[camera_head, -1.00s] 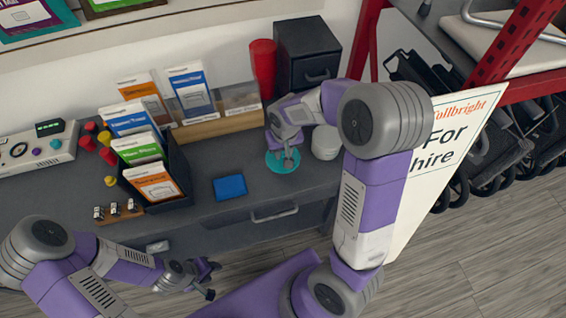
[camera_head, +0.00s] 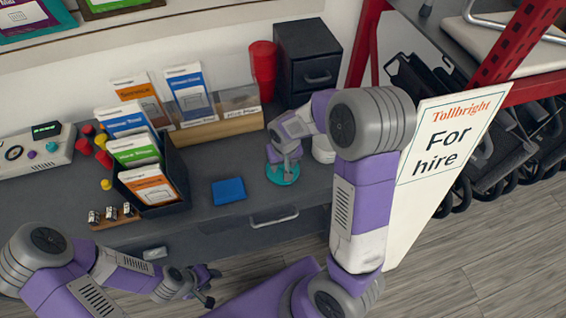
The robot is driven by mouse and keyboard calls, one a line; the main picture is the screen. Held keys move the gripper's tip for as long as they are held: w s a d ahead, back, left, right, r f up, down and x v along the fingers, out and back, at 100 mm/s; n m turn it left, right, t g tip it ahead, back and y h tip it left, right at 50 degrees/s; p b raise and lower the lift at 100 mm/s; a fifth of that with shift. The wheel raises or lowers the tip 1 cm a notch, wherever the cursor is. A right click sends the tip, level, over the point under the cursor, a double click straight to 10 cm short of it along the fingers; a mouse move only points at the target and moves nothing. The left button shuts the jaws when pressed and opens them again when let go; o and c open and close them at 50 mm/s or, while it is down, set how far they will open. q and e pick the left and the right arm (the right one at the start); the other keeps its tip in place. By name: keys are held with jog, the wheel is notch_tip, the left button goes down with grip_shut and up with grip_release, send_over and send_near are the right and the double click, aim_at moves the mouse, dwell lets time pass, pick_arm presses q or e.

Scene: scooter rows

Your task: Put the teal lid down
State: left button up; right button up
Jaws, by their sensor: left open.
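The teal lid (camera_head: 284,175) is a small round disc over the front right part of the dark counter. My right gripper (camera_head: 283,166) points down on top of it, and the lid has moved together with the gripper, so it appears shut on the lid's middle. The fingertips are partly hidden, and I cannot tell whether the lid touches the counter. My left gripper (camera_head: 209,286) is open and empty, low in the picture in front of the counter.
A blue pad (camera_head: 228,190) lies left of the lid. A white round container (camera_head: 323,150) stands behind it, partly hidden by my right arm. A brochure holder (camera_head: 176,187), a red cup (camera_head: 263,70) and a black drawer unit (camera_head: 304,65) stand further back. A sign (camera_head: 420,190) stands at right.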

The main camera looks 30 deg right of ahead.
jog(key=shift+r, duration=0.1)
jog(key=shift+r+p, duration=0.35)
jog(key=shift+r, duration=0.05)
notch_tip(320, 180, up, 11)
jog(key=s+p, duration=0.1)
jog(key=p, duration=0.3)
jog(key=shift+s+a, duration=0.2)
jog(key=shift+s, duration=0.2)
